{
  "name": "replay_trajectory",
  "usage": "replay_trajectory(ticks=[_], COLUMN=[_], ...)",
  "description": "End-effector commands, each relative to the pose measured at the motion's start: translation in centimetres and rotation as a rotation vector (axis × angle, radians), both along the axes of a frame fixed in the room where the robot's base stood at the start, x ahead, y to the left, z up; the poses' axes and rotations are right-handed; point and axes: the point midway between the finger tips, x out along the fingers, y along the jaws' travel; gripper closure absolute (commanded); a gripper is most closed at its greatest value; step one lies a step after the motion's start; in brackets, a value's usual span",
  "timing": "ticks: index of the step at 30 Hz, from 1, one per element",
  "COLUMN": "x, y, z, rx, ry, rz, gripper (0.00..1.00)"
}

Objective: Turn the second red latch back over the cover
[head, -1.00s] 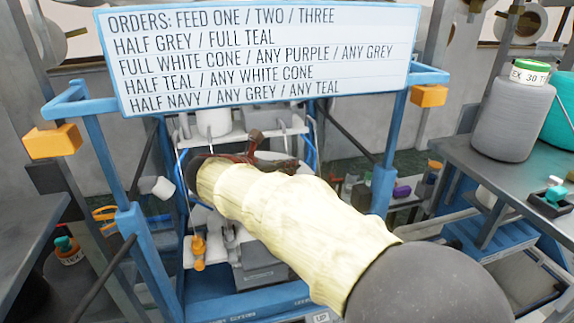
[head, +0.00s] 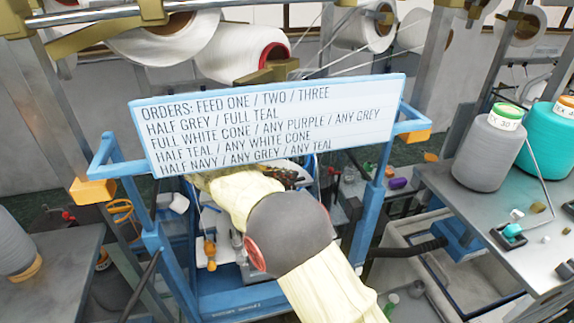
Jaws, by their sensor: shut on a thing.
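My gripper (head: 287,177) shows only in part, as dark brown-red jaws just under the lower edge of the order board, beyond my cream-sleeved arm. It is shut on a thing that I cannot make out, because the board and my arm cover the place. The jaws are inside the blue frame (head: 368,215). I cannot make out the red latches or the cover in this view, so I cannot tell how any latch is turned.
The order board (head: 270,122) spans the top of the blue frame. A bench (head: 490,215) on the right holds a grey cone (head: 488,150) and a teal cone (head: 550,140). Another bench (head: 50,262) stands at the left. Large white rolls (head: 228,55) hang behind.

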Motion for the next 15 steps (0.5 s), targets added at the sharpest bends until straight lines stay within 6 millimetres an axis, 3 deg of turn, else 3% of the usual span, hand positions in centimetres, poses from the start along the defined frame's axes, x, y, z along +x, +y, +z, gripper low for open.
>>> replay_trajectory(ticks=[15], x=[0.34], y=[0.19], z=[0.39], rx=[0.005], ry=[-0.010], rz=[-0.102], gripper=[1.00])
